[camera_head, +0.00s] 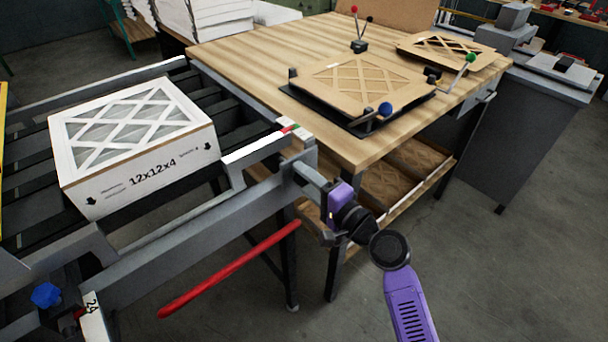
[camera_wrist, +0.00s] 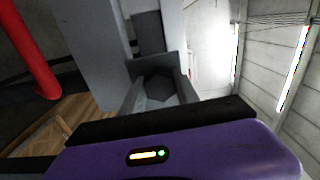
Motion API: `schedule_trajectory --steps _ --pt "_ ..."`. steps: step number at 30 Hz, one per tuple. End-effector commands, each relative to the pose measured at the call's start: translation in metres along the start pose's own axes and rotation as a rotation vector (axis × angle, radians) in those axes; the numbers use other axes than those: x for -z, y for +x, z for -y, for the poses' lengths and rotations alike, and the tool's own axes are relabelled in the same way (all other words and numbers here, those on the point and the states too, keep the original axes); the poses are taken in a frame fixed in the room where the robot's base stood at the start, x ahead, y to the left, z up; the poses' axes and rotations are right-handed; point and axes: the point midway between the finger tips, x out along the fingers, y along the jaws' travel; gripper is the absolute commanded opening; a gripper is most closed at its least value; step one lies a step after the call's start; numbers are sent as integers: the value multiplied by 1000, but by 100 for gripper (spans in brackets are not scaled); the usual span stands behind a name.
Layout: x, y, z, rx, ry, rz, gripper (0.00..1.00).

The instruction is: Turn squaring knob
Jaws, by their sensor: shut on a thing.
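My gripper (camera_head: 318,187), with a purple body, is at the right end of the grey conveyor's near rail, beside a grey bracket (camera_head: 299,164). It is shut on a small part there, which I take for the squaring knob; the fingers and wrist mostly hide it. In the wrist view, a dark, many-sided knob-like part (camera_wrist: 158,86) sits in a grey forked holder, just beyond my gripper's black edge. Its turn angle cannot be told. A white boxed filter (camera_head: 135,140) marked 12x12x4 lies flat on the conveyor, left of my gripper.
A red bar (camera_head: 230,268) sticks out below the rail. A blue knob (camera_head: 46,294) sits at the rail's lower left, near a 24 label. The wooden table (camera_head: 235,58) behind carries a fixture with a cardboard frame (camera_head: 355,84) and a blue-knobbed lever (camera_head: 385,109). Floor at right is clear.

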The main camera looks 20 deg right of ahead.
Motion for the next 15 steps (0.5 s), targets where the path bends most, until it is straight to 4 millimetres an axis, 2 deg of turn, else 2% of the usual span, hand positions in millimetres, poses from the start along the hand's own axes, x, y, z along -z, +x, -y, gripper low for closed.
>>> schedule_trajectory --steps 15 --pt "1 -1 -1 -2 45 -2 0"
